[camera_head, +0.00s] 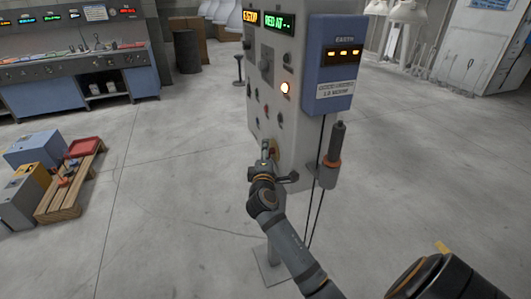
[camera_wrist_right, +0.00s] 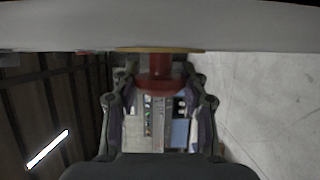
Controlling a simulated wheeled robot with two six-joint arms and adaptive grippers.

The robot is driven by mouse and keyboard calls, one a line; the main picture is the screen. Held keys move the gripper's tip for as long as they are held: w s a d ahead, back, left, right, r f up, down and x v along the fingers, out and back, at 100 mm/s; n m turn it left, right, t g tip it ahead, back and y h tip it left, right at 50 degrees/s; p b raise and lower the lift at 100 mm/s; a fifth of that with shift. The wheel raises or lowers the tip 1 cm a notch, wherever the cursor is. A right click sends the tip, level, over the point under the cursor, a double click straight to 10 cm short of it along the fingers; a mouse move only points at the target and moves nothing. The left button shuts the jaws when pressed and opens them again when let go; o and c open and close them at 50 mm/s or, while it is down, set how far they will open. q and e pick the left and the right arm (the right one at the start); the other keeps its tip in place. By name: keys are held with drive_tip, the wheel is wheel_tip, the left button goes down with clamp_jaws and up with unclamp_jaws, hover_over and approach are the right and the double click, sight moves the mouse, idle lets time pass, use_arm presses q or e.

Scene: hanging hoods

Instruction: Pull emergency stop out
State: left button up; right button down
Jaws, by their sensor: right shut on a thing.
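The emergency stop is a red button (camera_wrist_right: 158,83) on a yellow disc (camera_wrist_right: 160,50), standing out from a pale panel face at the top of the right wrist view. My right gripper (camera_wrist_right: 160,80) has its fingers on both sides of the red button and is shut on it. In the head view my right gripper (camera_head: 268,152) is at the lower front of the grey control cabinet (camera_head: 258,115) and mostly hides the button there. My left gripper is not in view.
A blue box labelled EARTH (camera_head: 337,65) is on the cabinet's right side, with a dark-handled lever (camera_head: 337,145) and black cables below. A glowing button (camera_head: 286,88) is above my gripper. A wooden pallet (camera_head: 70,185) with boxes stands left. Open floor surrounds the cabinet.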

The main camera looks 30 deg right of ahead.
drive_tip(key=shift+a+f, duration=0.1)
drive_tip(key=shift+a, duration=0.15)
drive_tip(key=shift+w+a, duration=0.1)
drive_tip(key=shift+a, duration=0.15)
drive_tip(key=c, duration=1)
unclamp_jaws()
drive_tip(key=shift+d, duration=0.1)
drive_tip(key=shift+c, duration=0.2)
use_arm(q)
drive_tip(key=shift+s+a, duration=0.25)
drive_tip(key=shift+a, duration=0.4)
use_arm(e)
drive_tip(key=o, duration=0.4)
drive_tip(key=shift+a, duration=0.2)
drive_tip(key=v, duration=0.7)
drive_tip(key=shift+a, duration=0.15)
